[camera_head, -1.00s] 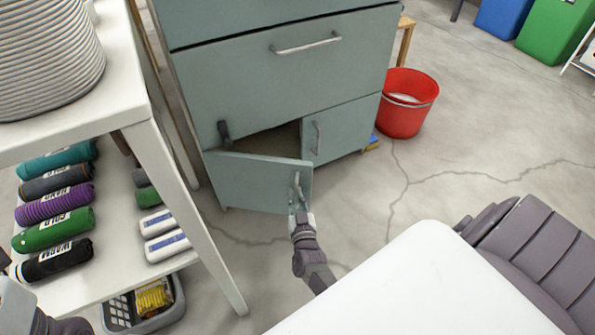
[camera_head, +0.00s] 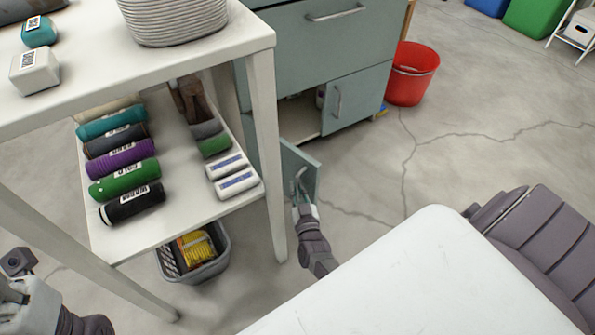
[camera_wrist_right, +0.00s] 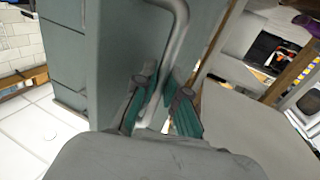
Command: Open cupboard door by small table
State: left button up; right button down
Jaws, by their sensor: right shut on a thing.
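The grey-green cupboard (camera_head: 300,50) stands at the top middle of the head view. Its lower left door (camera_head: 308,172) is swung open and partly hidden by the white table's leg. My right gripper (camera_head: 301,197) is at that door's metal handle (camera_wrist_right: 178,50), with its fingers on either side of the bar in the right wrist view (camera_wrist_right: 160,105), shut on it. The small white table (camera_head: 262,90) stands at the left, in front of the opening. My left gripper (camera_head: 15,280) is partly in view at the lower left edge; its fingers are unclear.
Rolled coloured bundles (camera_head: 122,158) and white packs (camera_head: 232,174) lie on the table's lower shelf. A grey basket (camera_head: 195,262) sits beneath it. The table leg (camera_head: 268,160) is close to the open door. A red bucket (camera_head: 408,75) stands right of the cupboard. Floor right of it is clear.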

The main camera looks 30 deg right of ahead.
jog(key=shift+a, duration=0.15)
jog(key=c, duration=1.2)
grip_release()
jog(key=v, duration=0.7)
jog(key=shift+s, duration=0.2)
jog(key=shift+a, duration=0.1)
